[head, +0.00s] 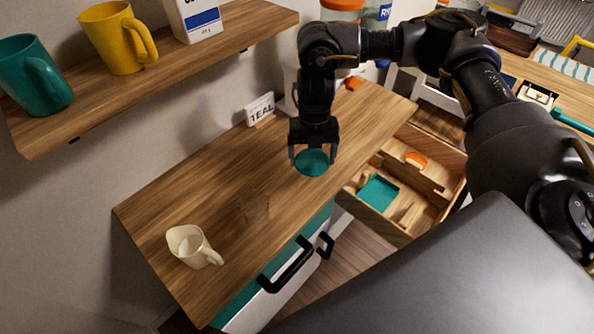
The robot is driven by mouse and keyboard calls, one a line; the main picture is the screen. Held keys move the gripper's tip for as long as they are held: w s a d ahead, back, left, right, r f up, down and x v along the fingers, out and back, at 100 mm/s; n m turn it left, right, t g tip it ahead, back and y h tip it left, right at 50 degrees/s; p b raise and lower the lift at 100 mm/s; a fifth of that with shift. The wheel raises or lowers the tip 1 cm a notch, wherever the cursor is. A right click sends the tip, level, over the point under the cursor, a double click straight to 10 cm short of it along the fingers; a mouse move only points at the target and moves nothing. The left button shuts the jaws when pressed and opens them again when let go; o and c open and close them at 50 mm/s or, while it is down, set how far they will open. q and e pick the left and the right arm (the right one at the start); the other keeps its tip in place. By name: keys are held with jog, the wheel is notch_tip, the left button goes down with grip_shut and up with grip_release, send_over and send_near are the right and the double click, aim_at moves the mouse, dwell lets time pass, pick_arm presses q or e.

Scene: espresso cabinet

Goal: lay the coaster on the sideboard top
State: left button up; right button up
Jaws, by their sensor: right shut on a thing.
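A round teal coaster (311,164) is in my right gripper (314,152), which points down over the sideboard top (215,190). The gripper is shut on the coaster, its fingers at the coaster's far part. The coaster looks roughly flat and is near the sideboard's front edge, close to the open drawer. I cannot tell whether it touches the wood or hangs just above it. My left gripper is not in view.
A sign reading TEAL (260,108) stands at the back. The open drawer (430,185) holds teal and orange items. A shelf (170,70) with mugs overhangs the left. The sideboard's middle is clear.

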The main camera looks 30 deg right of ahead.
send_over(298, 183)
jog(key=f, duration=0.4)
jog(key=shift+w+d+f, duration=0.25)
jog(key=shift+f, duration=0.1)
jog(key=f, duration=0.1)
jog(key=f+p, duration=0.1)
jog(key=f, duration=0.1)
jog(key=shift+a, duration=0.2)
jog(key=shift+w+f, duration=0.1)
jog(key=shift+f, duration=0.15)
jog(key=shift+f, duration=0.1)
jog(key=o, duration=0.9)
jog(key=shift+o, duration=0.2)
jog(key=shift+r, duration=0.2)
jog(key=r, duration=0.4)
jog(key=w+r+b, duration=0.1)
jog(key=r, duration=0.2)
jog(key=d+r, duration=0.1)
jog(key=r, duration=0.3)
jog(key=shift+w+r, duration=0.25)
jog(key=shift+r, duration=0.1)
